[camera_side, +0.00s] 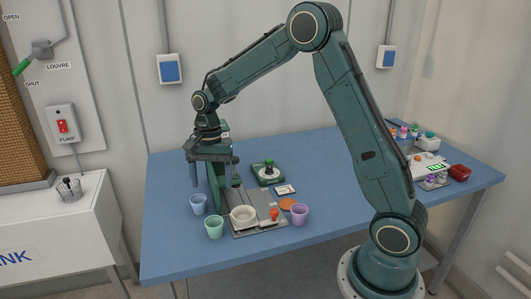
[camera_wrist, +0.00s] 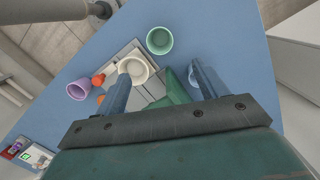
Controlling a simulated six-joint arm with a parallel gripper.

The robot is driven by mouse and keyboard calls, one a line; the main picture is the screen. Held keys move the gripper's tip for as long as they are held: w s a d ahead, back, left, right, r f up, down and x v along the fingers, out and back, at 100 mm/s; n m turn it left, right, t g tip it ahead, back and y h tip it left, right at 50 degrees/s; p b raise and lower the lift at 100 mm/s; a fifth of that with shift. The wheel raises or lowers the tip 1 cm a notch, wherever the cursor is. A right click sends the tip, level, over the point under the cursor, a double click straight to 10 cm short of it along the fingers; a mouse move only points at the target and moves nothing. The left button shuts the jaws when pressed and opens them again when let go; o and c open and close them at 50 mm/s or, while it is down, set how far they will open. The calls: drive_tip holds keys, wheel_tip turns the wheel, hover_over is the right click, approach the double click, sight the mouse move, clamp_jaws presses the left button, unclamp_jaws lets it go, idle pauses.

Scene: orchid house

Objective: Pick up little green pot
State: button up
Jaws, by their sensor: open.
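The little green pot (camera_side: 214,227) stands upright on the blue table near its front left, left of a white bowl-like pot (camera_side: 243,216). In the wrist view the green pot (camera_wrist: 159,41) shows empty, beyond the fingertips. My gripper (camera_side: 210,182) is above the table, behind and above the green pot, pointing down. Its two fingers are apart with nothing held between them. In the wrist view my gripper (camera_wrist: 160,82) has the white pot (camera_wrist: 134,69) beside its left finger.
A light blue pot (camera_side: 198,204) stands close behind the green pot. A purple pot (camera_side: 299,214), an orange saucer (camera_side: 287,204) and a small orange pot (camera_side: 274,214) are to the right. A green stand (camera_side: 218,185) rises close to my gripper. The back right holds a scale (camera_side: 428,166).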

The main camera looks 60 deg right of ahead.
hover_over(214, 220)
drive_tip(key=f, duration=0.5)
drive_tip(key=s+f, duration=0.1)
drive_tip(key=f, duration=0.1)
drive_tip(key=shift+a+f, duration=0.25)
drive_tip(key=shift+f, duration=0.1)
drive_tip(key=shift+f, duration=0.1)
drive_tip(key=shift+s+a+f, duration=0.1)
drive_tip(key=shift+a+f, duration=0.15)
drive_tip(key=shift+f, duration=1)
drive_tip(key=shift+a+f, duration=0.25)
drive_tip(key=shift+f, duration=0.95)
drive_tip(key=shift+c, duration=0.4)
drive_tip(key=c, duration=0.9)
